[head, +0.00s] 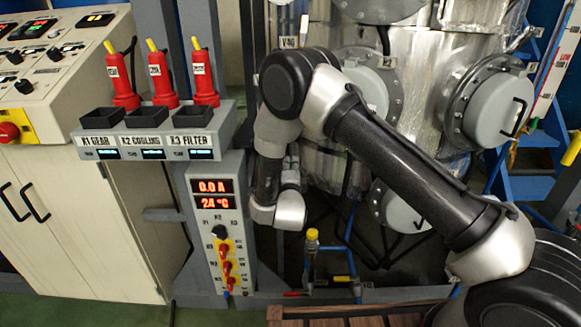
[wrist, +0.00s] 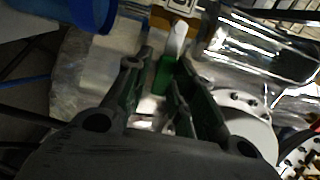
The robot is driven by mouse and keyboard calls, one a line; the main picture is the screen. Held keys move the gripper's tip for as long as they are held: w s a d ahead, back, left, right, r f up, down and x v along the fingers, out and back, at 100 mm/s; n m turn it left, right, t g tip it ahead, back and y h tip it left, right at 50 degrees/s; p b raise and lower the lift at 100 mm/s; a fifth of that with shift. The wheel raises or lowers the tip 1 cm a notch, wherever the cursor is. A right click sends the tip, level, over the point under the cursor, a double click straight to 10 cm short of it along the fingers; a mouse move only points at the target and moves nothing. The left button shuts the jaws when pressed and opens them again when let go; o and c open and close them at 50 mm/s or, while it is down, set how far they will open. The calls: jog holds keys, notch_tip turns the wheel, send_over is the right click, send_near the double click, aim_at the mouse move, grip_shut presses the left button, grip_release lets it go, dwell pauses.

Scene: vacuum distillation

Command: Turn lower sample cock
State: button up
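My gripper (wrist: 166,62) shows in the wrist view with its two dark fingers spread apart. A green piece (wrist: 164,76) with a pale, rounded upper part (wrist: 178,40) lies between the fingertips or just beyond them. It may be the handle of the sample cock, but I cannot tell for sure. I see no clear grip on it. In the head view my arm bends down in front of the silver vessel, and my gripper cannot be made out there. A yellow-capped fitting (head: 312,235) stands low, right of my arm's lower end.
A grey control post (head: 219,240) with red displays stands left of my arm. Silver vessel flanges (head: 493,105) and thin pipes crowd the right. In the wrist view, a shiny metal cylinder (wrist: 262,50) and a white round flange (wrist: 248,128) lie close right of my fingers.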

jog(key=shift+o, duration=0.5)
jog(key=s, duration=1.2)
jog(key=shift+a, duration=0.25)
